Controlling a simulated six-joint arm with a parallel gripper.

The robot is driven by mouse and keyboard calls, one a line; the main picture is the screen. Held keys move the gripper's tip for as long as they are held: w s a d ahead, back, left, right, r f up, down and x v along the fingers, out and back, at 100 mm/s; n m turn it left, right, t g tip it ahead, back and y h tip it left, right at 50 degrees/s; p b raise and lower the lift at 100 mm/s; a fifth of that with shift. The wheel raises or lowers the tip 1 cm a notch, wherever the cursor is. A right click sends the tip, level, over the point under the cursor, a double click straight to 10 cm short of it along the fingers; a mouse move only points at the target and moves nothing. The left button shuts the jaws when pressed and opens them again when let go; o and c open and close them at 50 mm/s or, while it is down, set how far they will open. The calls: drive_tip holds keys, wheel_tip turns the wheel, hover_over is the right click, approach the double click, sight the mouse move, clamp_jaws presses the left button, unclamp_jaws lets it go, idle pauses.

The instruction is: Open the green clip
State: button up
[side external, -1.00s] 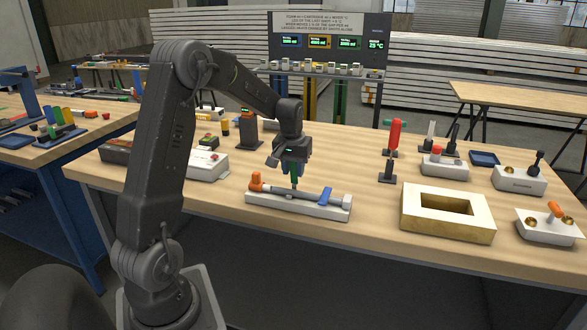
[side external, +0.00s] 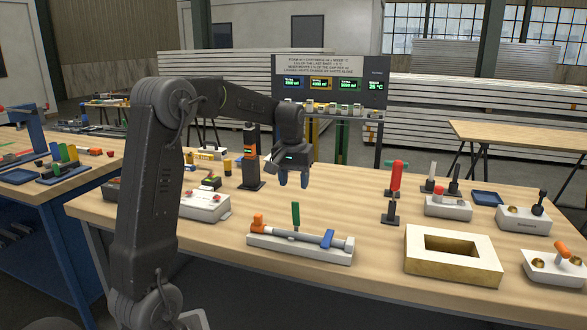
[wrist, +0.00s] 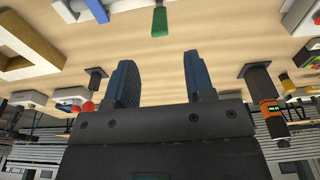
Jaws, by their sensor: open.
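The green clip (side external: 295,214) stands upright on a white base (side external: 290,254) that holds a grey bar. Its lever also shows in the wrist view (wrist: 160,20), beyond the fingertips. My gripper (side external: 293,183) is above and behind the clip, apart from it. In the wrist view my gripper (wrist: 158,64) has its two blue-grey fingers spread, with nothing between them. A blue clip (side external: 327,239) lies low across the bar, to the right of the green one. An orange part (side external: 258,222) is at the bar's left end.
A hollow box with a white top (side external: 482,244) stands to the right. A red-handled tool (side external: 395,178) stands behind it. Switch blocks (side external: 447,207) line the right side. A grey control box (side external: 205,206) is at left. The table between base and box is clear.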

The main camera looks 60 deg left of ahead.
drive_tip(key=shift+s+d+r, duration=0.1)
drive_tip(key=shift+r, duration=0.85)
drive_tip(key=shift+s+d+r, duration=0.1)
drive_tip(key=shift+r, duration=0.85)
drive_tip(key=s+d+r+m+t, duration=0.1)
drive_tip(key=s+d+m, duration=0.15)
drive_tip(key=d, duration=0.65)
drive_tip(key=s+d+r+m+t, duration=0.15)
drive_tip(key=s+d, duration=0.25)
drive_tip(key=d, duration=0.4)
drive_tip(key=s+d+f+m+t+h, duration=0.1)
drive_tip(key=s+d+f+m, duration=0.4)
drive_tip(key=s+d, duration=0.5)
drive_tip(key=shift+s+t, duration=0.4)
drive_tip(key=shift+t, duration=0.05)
